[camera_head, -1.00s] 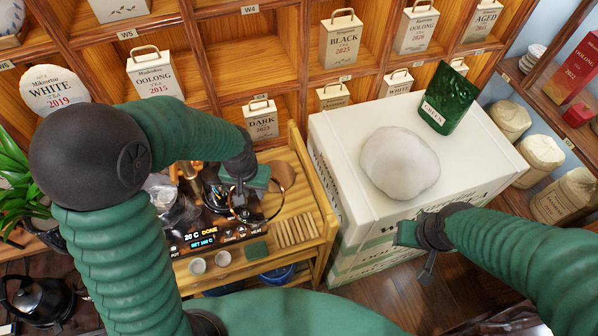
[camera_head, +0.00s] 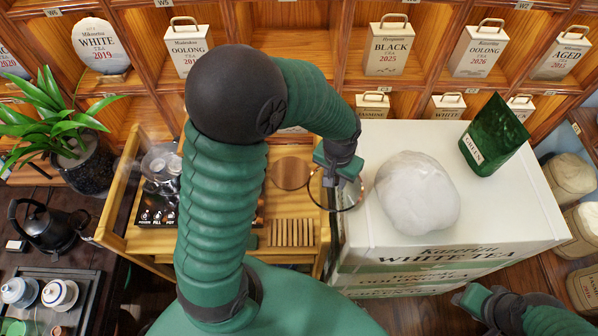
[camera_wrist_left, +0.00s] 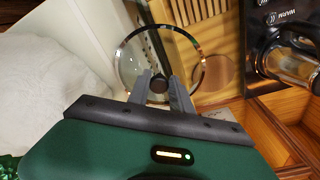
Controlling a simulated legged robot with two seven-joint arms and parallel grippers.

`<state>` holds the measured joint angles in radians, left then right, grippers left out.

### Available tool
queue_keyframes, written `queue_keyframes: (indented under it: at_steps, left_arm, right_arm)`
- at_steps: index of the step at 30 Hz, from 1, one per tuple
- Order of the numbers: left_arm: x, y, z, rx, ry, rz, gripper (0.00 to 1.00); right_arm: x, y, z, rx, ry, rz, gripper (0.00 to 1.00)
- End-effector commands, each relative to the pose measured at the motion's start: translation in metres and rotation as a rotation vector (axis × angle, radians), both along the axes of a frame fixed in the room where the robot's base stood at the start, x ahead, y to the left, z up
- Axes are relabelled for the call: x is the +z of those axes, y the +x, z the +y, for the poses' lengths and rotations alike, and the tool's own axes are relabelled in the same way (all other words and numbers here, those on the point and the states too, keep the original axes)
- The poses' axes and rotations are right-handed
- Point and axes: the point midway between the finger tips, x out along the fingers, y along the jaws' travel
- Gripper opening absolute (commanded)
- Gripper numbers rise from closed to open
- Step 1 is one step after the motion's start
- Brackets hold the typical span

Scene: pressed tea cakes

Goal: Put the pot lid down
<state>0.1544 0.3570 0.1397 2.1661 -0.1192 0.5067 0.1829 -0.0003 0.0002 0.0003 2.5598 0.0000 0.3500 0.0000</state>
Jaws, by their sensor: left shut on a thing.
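The pot lid (camera_head: 343,208) is a clear glass disc with a metal rim and a dark knob. My left gripper (camera_head: 337,182) is shut on its knob. The lid hangs over the right edge of the wooden cart and the left edge of the white box. In the left wrist view the fingers (camera_wrist_left: 160,88) pinch the knob, and the lid (camera_wrist_left: 131,62) spreads beyond them.
A round wooden disc (camera_head: 290,173) and a slatted wooden rack (camera_head: 292,232) lie on the cart (camera_head: 278,254). The white box (camera_head: 368,232) bears a white cloth-like lump (camera_head: 417,193) and a green packet (camera_head: 494,135). Shelves with tea boxes stand behind.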

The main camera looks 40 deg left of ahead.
Motion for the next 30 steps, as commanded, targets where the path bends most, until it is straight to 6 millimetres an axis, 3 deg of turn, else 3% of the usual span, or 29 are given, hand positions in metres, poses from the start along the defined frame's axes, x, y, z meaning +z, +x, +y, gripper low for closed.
queue_keyframes:
  at_steps: [8, 18, 23, 26, 30]
  left_arm:
    - [0.0, 0.019, 0.045, 0.335, -0.001, 0.007, 0.0]
    - [0.016, 0.037, 0.144, 1.051, 0.004, -0.001, 0.0]
    - [0.027, 0.035, 0.175, 1.293, 0.009, -0.009, 0.0]
    - [0.019, 0.033, 0.179, 1.337, 0.011, -0.006, 0.0]
    - [-0.021, 0.032, 0.179, 1.336, 0.011, 0.0, 0.0]
  right_arm:
    - [-0.019, 0.0, 0.0, -0.001, 0.0, 0.0, 0.36]
    - [-0.052, 0.0, 0.0, 0.0, 0.0, 0.0, 0.36]
    - [-0.059, 0.0, 0.0, 0.0, 0.0, 0.0, 0.36]
    - [-0.059, 0.0, 0.0, -0.001, 0.0, 0.0, 0.36]
    - [-0.058, 0.0, 0.0, -0.001, 0.0, 0.0, 0.36]
